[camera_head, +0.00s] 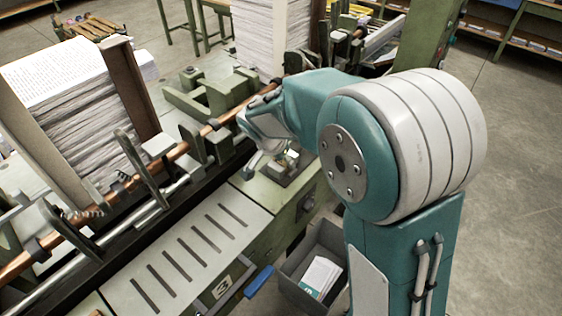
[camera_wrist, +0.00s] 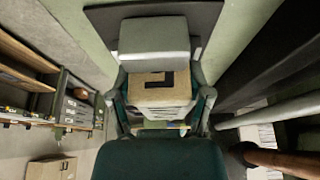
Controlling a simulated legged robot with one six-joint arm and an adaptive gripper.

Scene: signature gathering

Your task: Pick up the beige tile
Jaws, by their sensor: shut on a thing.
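The beige tile (camera_wrist: 147,92) shows in the wrist view with a black angular mark on its face. It sits between the two fingers of my gripper (camera_wrist: 157,76), which is shut on it. A grey block (camera_wrist: 154,40) shows just beyond the tile, over a dark plate (camera_wrist: 106,20); I cannot tell whether the tile touches them. In the head view my gripper (camera_head: 268,163) is low at the green machine's near ledge, and the arm and fingers hide most of the tile.
The green machine has a slotted pale plate (camera_head: 190,250), copper-coloured rods (camera_head: 180,150) and tall paper stacks (camera_head: 75,110). A blue handle (camera_head: 258,281) sticks out at its front. A grey bin (camera_head: 300,272) with papers stands below. Open concrete floor (camera_head: 510,200) lies to the right.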

